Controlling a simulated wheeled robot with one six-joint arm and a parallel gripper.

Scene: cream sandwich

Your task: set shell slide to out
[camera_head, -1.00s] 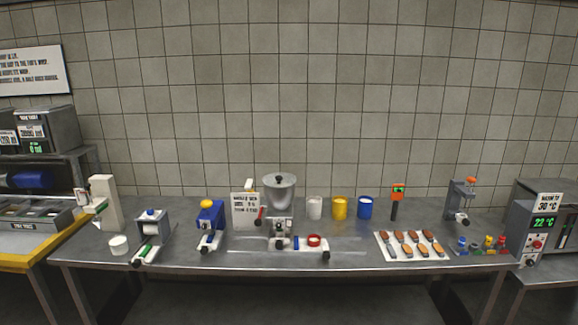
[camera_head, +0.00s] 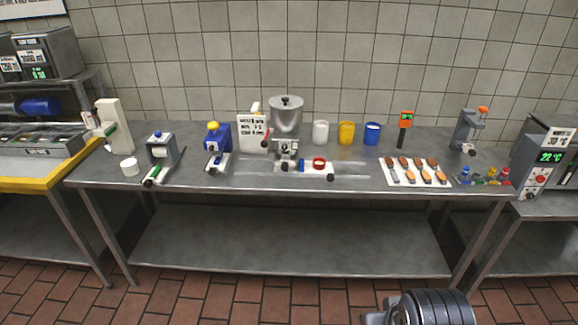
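A white slide plate (camera_head: 308,168) with a blue band, a red ring (camera_head: 319,162) and a dark knob at its right end lies on a pale rail on the middle table, below a steel hopper (camera_head: 286,116). It looks like the shell slide, but I can read no label on it. The plate sits under the hopper and to its right. A dark ribbed part of my arm shows at the bottom right, well in front of the table. My gripper's fingers are not in view.
On the table (camera_head: 200,185) stand a green-handled device (camera_head: 160,155), a blue device (camera_head: 217,140), a sign (camera_head: 252,133), white, yellow and blue cups (camera_head: 372,134), a tray of brown bars (camera_head: 445,183) and a clamp stand (camera_head: 467,130). Open tiled floor lies in front.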

